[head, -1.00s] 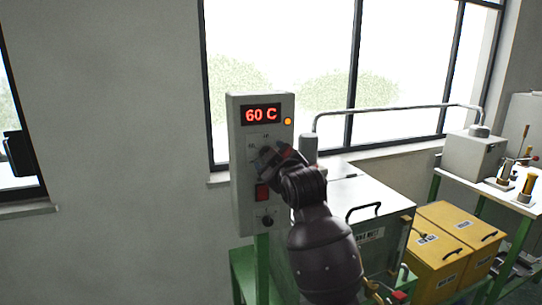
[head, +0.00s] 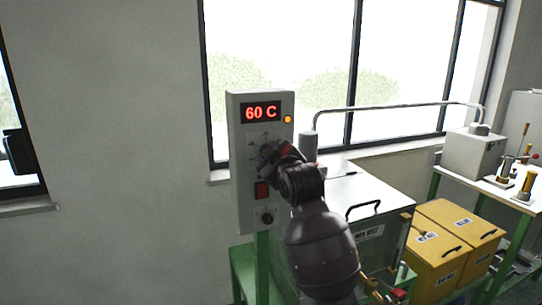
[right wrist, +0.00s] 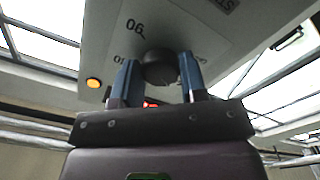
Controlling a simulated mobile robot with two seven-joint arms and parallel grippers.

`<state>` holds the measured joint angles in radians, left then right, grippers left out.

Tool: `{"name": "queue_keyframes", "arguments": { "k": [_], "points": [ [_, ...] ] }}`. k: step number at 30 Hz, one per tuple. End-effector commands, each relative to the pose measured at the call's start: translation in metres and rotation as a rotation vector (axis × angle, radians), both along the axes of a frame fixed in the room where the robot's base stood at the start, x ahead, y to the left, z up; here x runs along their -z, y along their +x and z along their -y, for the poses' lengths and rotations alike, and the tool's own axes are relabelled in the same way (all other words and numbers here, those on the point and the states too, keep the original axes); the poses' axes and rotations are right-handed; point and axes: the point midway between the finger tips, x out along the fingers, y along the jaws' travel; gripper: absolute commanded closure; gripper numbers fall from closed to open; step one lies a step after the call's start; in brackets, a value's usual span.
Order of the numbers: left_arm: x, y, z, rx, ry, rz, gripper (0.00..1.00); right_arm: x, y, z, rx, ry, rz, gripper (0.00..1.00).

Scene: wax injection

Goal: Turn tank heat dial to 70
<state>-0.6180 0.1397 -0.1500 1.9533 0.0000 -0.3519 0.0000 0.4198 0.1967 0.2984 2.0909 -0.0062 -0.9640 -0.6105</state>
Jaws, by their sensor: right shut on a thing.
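The control box (head: 239,185) is a pale grey panel with a red display (head: 261,112) reading 60 C. The heat dial (right wrist: 158,68) is a dark round knob on the panel, with printed numbers around it in the right wrist view. My right gripper (right wrist: 160,78) is shut on the dial, one blue finger on each side. In the head view my right gripper (head: 277,154) covers most of the dial, so its pointer is hidden. My left gripper is not in view.
An orange lamp (head: 287,119) is lit beside the display. A red switch (head: 261,190) and a black knob (head: 266,218) sit below the dial. A metal tank (head: 345,195) with a lid handle stands to the right, with yellow boxes (head: 440,252) beyond it.

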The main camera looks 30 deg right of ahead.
Motion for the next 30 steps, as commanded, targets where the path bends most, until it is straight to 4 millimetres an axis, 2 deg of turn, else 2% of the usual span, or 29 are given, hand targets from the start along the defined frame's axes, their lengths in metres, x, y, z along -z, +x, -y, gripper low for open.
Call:
{"name": "queue_keyframes", "arguments": {
  "k": [8,30],
  "points": [
    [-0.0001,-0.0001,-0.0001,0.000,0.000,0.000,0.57,0.0008,0.0000,-0.0004,0.001,0.137,0.032,0.84],
    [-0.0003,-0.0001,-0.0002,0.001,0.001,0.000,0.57,0.0013,0.0007,-0.0027,0.000,0.771,0.184,0.84]
  ]
}}
